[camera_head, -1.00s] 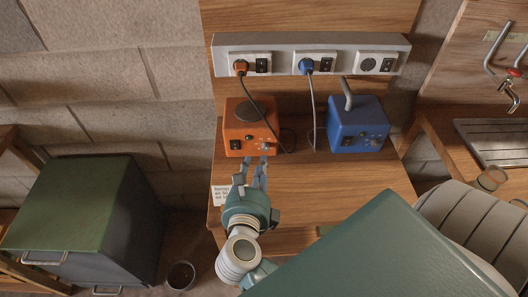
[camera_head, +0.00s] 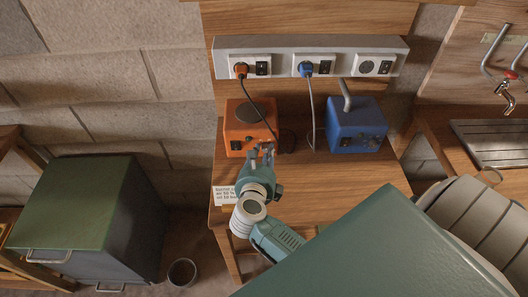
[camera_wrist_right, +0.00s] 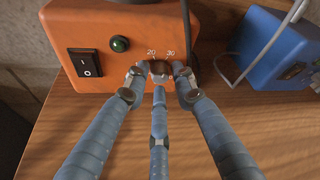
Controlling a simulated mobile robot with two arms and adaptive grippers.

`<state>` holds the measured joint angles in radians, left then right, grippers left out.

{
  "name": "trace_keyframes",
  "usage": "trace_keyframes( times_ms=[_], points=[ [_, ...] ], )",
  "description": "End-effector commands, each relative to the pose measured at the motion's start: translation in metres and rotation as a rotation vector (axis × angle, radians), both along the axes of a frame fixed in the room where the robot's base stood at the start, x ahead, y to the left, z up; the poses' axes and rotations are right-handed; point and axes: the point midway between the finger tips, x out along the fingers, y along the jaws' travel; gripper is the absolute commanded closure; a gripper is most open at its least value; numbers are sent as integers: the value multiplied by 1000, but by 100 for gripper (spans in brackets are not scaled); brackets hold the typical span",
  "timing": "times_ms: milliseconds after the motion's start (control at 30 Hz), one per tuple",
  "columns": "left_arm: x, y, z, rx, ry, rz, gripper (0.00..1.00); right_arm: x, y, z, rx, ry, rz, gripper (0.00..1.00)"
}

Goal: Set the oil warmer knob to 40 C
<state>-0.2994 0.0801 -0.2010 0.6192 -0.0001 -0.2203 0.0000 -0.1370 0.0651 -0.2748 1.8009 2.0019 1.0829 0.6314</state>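An orange box (camera_head: 246,125) stands on the wooden table; its front has a small dark knob (camera_wrist_right: 160,68) with the marks 20 and 30 above it. Other marks and the knob's pointer are hidden by my fingers. My right gripper (camera_head: 262,152) is at the front of this box. In the right wrist view, its fingertips (camera_wrist_right: 159,76) are around the knob, on its left, right and lower sides. I cannot tell whether they press on it. A blue box (camera_head: 356,126) with its own front controls stands to the right. My left gripper is not in view.
The orange box has a rocker switch (camera_wrist_right: 84,63) and a dark green lamp (camera_wrist_right: 120,44). Cords run up to a socket strip (camera_head: 277,58). A paper label (camera_head: 224,195) lies at the table's left edge. Table space right of my gripper is clear.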

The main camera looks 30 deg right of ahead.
Motion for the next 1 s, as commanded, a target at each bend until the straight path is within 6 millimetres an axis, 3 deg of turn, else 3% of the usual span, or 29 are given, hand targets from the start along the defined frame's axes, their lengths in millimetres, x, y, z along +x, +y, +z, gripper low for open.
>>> trace_keyframes(
  times_ms=[133,267,300,667,1000],
  points=[
    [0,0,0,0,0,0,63,0,0,0,0,0,0,75],
    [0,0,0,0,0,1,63,0,0,0,0,-1,1,98],
    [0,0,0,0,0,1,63,0,0,0,0,-1,1,100],
    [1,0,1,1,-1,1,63,0,-1,2,24,-17,-1,100],
    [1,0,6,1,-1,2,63,-2,-3,3,201,-125,-3,100]
  ],
)
